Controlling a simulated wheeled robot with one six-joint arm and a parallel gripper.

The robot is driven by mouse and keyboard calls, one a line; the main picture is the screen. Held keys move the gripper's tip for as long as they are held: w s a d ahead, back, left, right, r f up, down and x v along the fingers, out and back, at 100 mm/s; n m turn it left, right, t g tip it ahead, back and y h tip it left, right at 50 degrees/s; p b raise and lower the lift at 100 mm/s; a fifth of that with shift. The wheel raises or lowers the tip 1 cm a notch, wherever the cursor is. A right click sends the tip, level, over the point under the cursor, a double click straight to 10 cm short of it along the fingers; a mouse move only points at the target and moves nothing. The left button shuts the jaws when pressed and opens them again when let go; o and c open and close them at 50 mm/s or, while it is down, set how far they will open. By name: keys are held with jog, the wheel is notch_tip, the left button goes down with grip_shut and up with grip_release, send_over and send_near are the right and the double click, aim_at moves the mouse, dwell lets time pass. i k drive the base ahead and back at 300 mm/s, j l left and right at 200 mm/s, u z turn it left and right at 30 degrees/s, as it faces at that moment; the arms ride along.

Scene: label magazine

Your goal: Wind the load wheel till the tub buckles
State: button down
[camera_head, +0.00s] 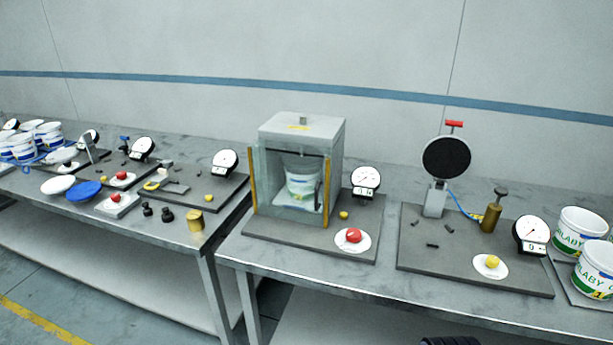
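A white tub (301,184) with a green and blue label stands upright inside a clear-walled test cabinet (301,131) with a grey top and yellow edge strips. The tub's shape looks whole through the panel. A dark handle shows at the cabinet's right front. A small grey block sits on the cabinet top. I cannot make out a load wheel for certain. A dial gauge (366,181) stands right of the cabinet, its reading too small to read. My gripper is not in view.
A red button (354,236) on a white disc and a yellow knob (344,215) are by the cabinet. Rightward, a dark base plate (440,262) bears a black disc (446,157) on a stand, a brass cylinder (491,217) and another gauge (531,231). Tubs (581,229) stand far right.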

aim_at(352, 235)
jog(key=i+j, duration=0.4)
jog(key=i+j+u, duration=0.1)
jog(key=i+j, duration=0.3)
jog(key=i, duration=0.25)
